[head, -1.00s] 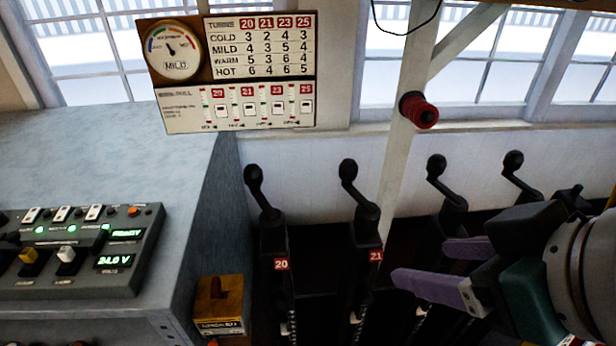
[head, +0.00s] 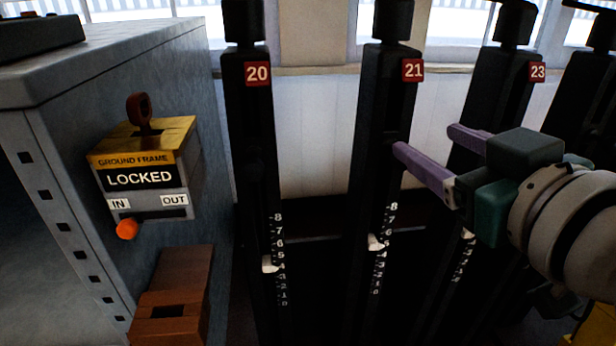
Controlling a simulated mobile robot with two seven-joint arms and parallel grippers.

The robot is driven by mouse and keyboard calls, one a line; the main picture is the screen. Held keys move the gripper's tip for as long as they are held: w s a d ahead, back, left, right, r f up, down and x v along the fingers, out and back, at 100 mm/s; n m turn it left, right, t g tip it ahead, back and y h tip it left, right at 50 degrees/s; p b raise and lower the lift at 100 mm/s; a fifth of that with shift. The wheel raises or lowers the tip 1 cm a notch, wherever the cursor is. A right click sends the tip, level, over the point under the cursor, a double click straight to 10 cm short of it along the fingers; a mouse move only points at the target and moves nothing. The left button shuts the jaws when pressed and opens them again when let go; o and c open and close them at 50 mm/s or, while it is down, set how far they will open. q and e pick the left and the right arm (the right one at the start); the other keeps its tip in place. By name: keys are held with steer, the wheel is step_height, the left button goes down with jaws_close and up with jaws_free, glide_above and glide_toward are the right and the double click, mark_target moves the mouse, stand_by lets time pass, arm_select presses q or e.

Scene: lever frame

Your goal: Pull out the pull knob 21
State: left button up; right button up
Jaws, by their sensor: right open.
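The black lever post marked 21 (head: 375,130) stands upright right of centre, with a red number plate (head: 412,70) near its top. A small white piece (head: 376,242) sits low on it beside a number scale. I cannot tell for sure which part is pull knob 21. My right gripper (head: 428,141) comes in from the right, with its two purple fingers apart and pointing left. In the picture it lies between posts 21 and 23, above the white piece, and holds nothing. Contact with post 21 cannot be judged. My left gripper is not in view.
Similar posts 20 (head: 250,130) and 23 (head: 500,100) stand on either side. At left, a grey cabinet (head: 60,130) carries a yellow-topped box (head: 140,175) reading LOCKED, with an orange knob (head: 127,229). A brown wooden box (head: 175,295) is below it.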

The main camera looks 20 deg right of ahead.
step_height(320, 180, down, 7)
steer(key=d+t+b, duration=0.1)
steer(key=t+b, duration=0.1)
steer(key=b, duration=0.4)
steer(key=shift+g+h, duration=0.3)
steer(key=shift+h, duration=0.3)
steer(key=b+x, duration=0.3)
steer(key=x, duration=0.7)
steer(key=shift+w+r, duration=0.15)
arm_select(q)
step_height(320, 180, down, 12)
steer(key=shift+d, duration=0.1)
arm_select(e)
jaws_close()
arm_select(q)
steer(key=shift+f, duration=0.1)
